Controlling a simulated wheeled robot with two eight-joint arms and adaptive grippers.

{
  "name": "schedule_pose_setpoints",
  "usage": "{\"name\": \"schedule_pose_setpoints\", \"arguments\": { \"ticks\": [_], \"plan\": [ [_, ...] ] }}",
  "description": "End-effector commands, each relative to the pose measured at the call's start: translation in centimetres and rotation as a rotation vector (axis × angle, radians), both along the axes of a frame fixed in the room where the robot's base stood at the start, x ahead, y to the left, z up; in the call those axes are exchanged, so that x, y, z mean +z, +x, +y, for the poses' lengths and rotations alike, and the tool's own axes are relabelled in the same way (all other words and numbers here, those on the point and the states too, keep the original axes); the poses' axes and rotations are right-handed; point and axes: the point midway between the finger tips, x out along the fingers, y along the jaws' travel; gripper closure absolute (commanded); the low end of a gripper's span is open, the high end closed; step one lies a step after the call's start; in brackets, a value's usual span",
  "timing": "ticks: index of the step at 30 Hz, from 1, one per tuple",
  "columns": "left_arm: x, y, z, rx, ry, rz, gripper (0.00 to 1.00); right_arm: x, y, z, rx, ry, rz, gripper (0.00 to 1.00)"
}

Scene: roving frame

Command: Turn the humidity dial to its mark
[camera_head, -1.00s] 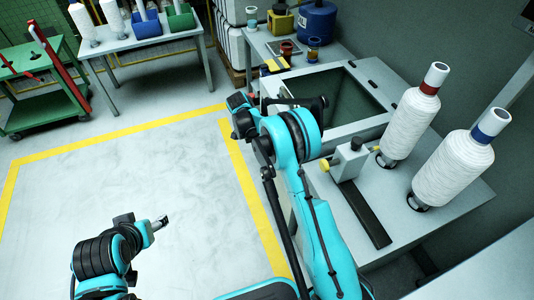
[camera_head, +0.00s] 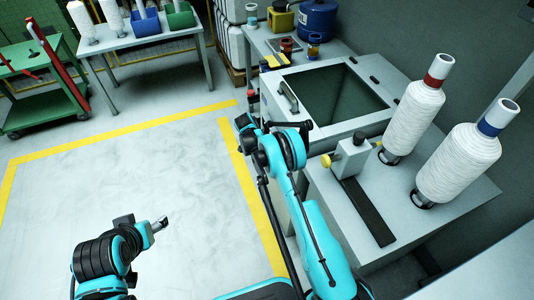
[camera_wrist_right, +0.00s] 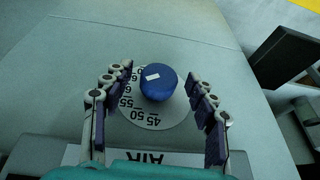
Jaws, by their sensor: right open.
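In the right wrist view the humidity dial is a blue round knob (camera_wrist_right: 158,83) with a short white line on top. The line lies roughly crosswise, its left end towards the upper numbers. A white scale disc (camera_wrist_right: 165,114) under it shows 45, 50, 55 and higher numbers, partly hidden by the left finger. I cannot make out a separate target mark. My right gripper (camera_wrist_right: 159,73) is open, its fingers on either side of the knob with gaps. In the head view its arm hides the dial. My left gripper (camera_head: 162,224) is low on the left, its jaws too small to judge.
The grey machine cabinet (camera_head: 345,215) carries a dark recessed window with a handle (camera_head: 288,97), a tension block (camera_head: 350,158) and two white yarn cones (camera_head: 414,115) (camera_head: 458,162). The floor (camera_head: 130,180) inside the yellow lines is clear.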

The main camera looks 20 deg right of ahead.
Motion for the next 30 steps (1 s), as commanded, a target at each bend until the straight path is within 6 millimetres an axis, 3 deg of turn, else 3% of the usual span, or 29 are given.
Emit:
{"name": "schedule_pose_setpoints", "arguments": {
  "ticks": [5, 11, 12, 22, 30],
  "plan": [
    [0.08, 0.01, 0.0, 0.0, 0.0, 0.0, 0.42, 0.05, 0.0, -0.02, 0.0, 0.0, 0.0, 0.42],
    [0.08, 0.01, 0.0, 0.0, 0.0, 0.0, 0.42, 0.07, 0.0, -0.01, 0.001, 0.0, 0.0, 0.9],
    [0.08, 0.01, 0.0, 0.0, 0.0, 0.0, 0.42, 0.07, 0.0, -0.01, 0.001, 0.0, 0.0, 0.92],
    [0.07, 0.01, 0.0, 0.0, 0.0, 0.0, 0.42, 0.08, -0.14, -0.02, 0.002, 0.001, -0.038, 0.92],
    [0.06, 0.0, 0.0, 0.0, 0.0, 0.0, 0.42, 0.02, -0.52, -0.04, 0.002, 0.007, -0.198, 0.92]
  ]
}}
